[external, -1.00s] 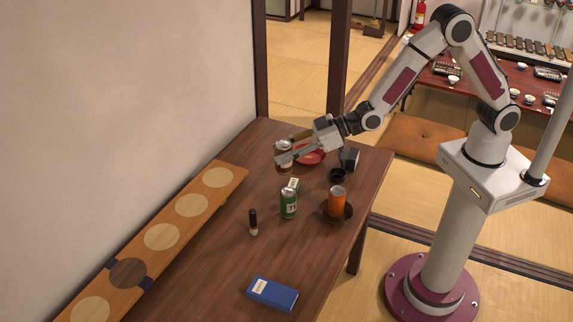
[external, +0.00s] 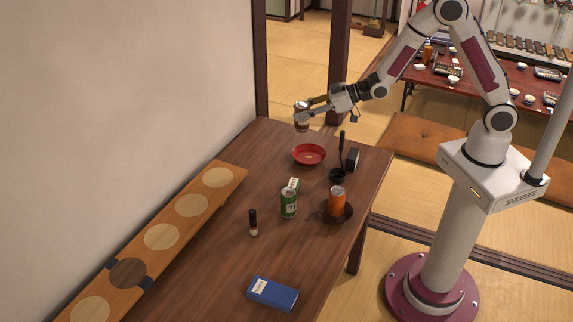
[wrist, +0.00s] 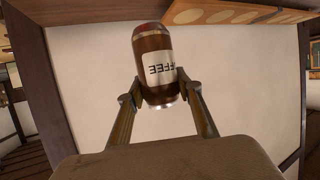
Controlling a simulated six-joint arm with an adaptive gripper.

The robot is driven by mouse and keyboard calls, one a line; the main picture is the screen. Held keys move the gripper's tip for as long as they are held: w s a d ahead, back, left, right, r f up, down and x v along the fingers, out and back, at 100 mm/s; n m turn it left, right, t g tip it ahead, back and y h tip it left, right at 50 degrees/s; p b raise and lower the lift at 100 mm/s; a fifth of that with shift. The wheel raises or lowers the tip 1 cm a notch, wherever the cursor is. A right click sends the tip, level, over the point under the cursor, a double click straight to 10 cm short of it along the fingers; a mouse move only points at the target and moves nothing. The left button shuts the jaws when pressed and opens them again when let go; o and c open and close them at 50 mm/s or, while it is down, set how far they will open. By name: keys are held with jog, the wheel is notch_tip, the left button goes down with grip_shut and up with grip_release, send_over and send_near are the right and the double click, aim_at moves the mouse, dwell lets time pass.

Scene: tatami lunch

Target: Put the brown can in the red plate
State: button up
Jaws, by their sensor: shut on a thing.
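The brown can (external: 301,117) is held in my gripper (external: 311,108), raised above the far end of the table. In the wrist view the brown can (wrist: 158,62) has a white label reading COFFEE and sits between the two fingers of my gripper (wrist: 158,98), which touch its sides. The red plate (external: 309,155) lies on the table, empty as far as I can see, below and slightly right of the can. The can is apart from the plate, with a clear gap between them.
Right of the plate stand a black cup with a tall dark handle (external: 337,174) and a dark box (external: 352,159). Nearer are a green can (external: 288,204), an orange can (external: 336,201) on a dark saucer (external: 346,213), a small bottle (external: 253,222) and a blue box (external: 272,293).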

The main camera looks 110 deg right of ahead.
jog(key=s+d, duration=0.3)
jog(key=s, duration=0.1)
send_over(309, 157)
jog(key=shift+m+h, duration=0.3)
jog(key=shift+h, duration=0.1)
jog(key=shift+f, duration=2.6)
jog(key=shift+w+f, duration=0.1)
jog(key=shift+f, duration=2.85)
jog(key=shift+f, duration=2.05)
jog(key=shift+f, duration=0.15)
jog(key=o, duration=0.9)
